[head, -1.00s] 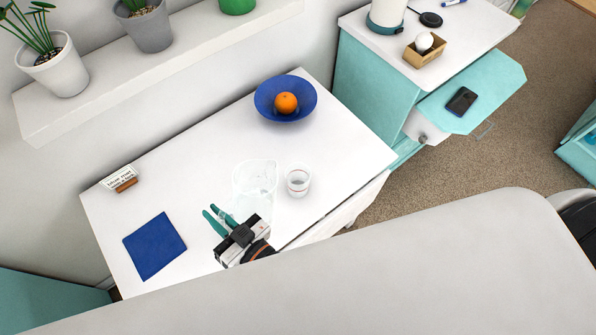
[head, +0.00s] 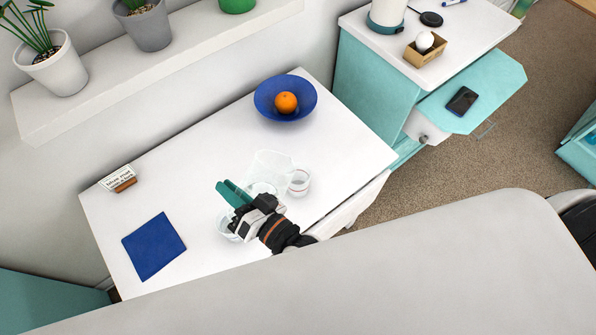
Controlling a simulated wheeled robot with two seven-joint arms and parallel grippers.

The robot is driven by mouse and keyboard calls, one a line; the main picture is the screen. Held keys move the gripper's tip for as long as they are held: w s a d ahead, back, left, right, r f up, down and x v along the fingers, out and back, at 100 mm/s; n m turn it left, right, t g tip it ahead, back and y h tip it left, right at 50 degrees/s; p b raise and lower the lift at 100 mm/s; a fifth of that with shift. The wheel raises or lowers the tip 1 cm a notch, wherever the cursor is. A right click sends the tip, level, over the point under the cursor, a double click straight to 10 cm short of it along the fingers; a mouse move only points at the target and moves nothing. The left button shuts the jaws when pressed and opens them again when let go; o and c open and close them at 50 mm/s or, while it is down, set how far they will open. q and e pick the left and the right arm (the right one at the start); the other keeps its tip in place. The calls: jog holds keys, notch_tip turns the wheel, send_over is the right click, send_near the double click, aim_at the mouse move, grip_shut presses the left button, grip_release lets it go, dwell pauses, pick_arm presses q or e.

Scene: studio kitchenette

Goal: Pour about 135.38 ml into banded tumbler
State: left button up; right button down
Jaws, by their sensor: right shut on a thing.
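The banded tumbler (head: 299,184), clear with a thin reddish band, stands upright on the white table. A clear jug (head: 271,162) shows faintly just left of it, its outline next to the tumbler's rim in this view. My right gripper (head: 232,194), with teal fingers, is shut on the jug, and its wrist covers part of it. A rounded clear part (head: 226,226) shows below the gripper and seems to belong to the jug. The jug looks tilted, but its exact angle and liquid level are hard to see. I cannot see liquid falling. My left gripper is not in view.
A blue bowl (head: 266,106) with an orange (head: 286,103) stands at the back of the white table (head: 200,165). A blue cloth (head: 153,246) and a small sign (head: 118,179) lie left. An open teal drawer (head: 490,85) holds a phone (head: 462,100).

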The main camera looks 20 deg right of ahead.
aim_at(262, 171)
jog(key=shift+w+d+r+m, duration=0.2)
jog(key=shift+d+r+m, duration=0.1)
jog(key=shift+r+m, duration=0.3)
jog(key=shift+d, duration=0.1)
jog(key=shift+w+d+m+b, duration=0.35)
jog(key=shift+m+b, duration=0.2)
jog(key=shift+m, duration=0.15)
jog(key=shift+w+d+r+m+b, duration=0.2)
jog(key=shift+d+m, duration=0.1)
jog(key=shift+m, duration=0.15)
jog(key=shift+w+d+r+m+b, duration=0.15)
jog(key=shift+d+m, duration=0.15)
jog(key=shift+m, duration=0.15)
jog(key=shift+w+d+r+m+b, duration=0.1)
jog(key=shift+w+d+m+b, duration=0.15)
jog(key=shift+d+m, duration=0.2)
jog(key=shift+w+d+r+m+b, duration=0.1)
jog(key=shift+w+d+m+b, duration=0.15)
jog(key=shift+m, duration=0.2)
jog(key=shift+d+f, duration=0.1)
jog(key=shift+d, duration=0.05)
jog(key=shift+w+d+f, duration=0.1)
jog(key=shift+d, duration=0.1)
jog(key=shift+w+d+f+m+b, duration=0.4)
jog(key=shift+d+f+m+b, duration=0.1)
jog(key=shift+d+m, duration=0.25)
dwell(1.0)
